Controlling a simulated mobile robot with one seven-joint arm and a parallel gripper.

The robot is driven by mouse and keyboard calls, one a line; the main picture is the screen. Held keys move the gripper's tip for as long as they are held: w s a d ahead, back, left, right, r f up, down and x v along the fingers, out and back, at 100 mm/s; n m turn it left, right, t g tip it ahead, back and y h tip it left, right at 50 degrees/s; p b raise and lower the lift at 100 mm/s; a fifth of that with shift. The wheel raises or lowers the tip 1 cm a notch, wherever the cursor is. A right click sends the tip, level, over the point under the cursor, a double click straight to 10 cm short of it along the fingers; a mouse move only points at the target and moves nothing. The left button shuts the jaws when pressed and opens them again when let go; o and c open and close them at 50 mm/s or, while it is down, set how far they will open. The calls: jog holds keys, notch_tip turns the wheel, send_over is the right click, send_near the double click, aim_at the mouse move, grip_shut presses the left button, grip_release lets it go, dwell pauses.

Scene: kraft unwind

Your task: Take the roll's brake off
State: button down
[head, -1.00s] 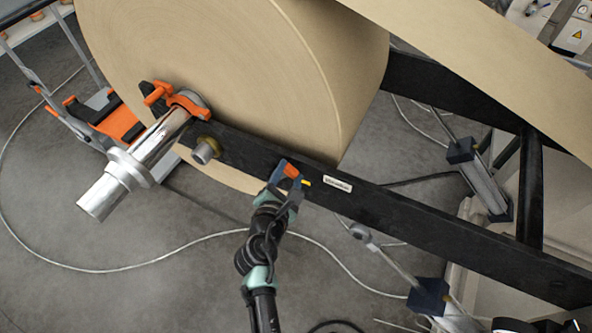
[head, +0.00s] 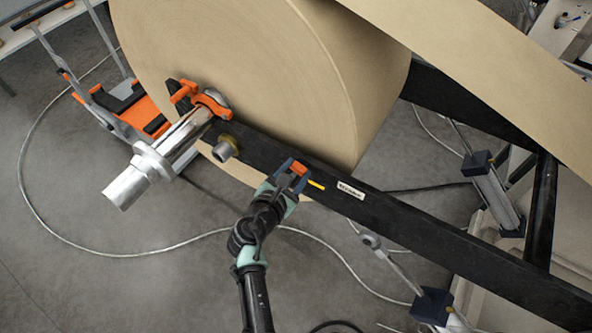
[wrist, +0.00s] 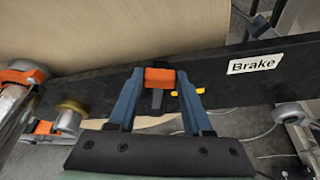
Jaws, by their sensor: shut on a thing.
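The brake handle is a small orange block (wrist: 160,78) on a dark stem at the black arm (head: 400,212) beside the paper roll (head: 250,75). My gripper (wrist: 158,88) is shut on it, with one blue finger on each side. In the head view the orange handle (head: 299,169) shows between the fingertips of my gripper (head: 288,170). A white label reading "Brake" (wrist: 254,64) is on the arm to the right. A yellow mark (wrist: 200,91) lies just right of the handle, partly behind the right finger. The handle's pivot is mostly hidden.
A shiny shaft (head: 150,165) sticks out of the roll, under an orange clamp (head: 212,101). A brass-collared stub (head: 226,148) protrudes from the arm left of my gripper. A cylinder (head: 385,253) stands below the arm. A cable (head: 120,251) lies on the floor.

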jog(key=shift+c, duration=1.6)
grip_release()
jog(key=v, duration=1.3)
jog(key=shift+b, duration=0.35)
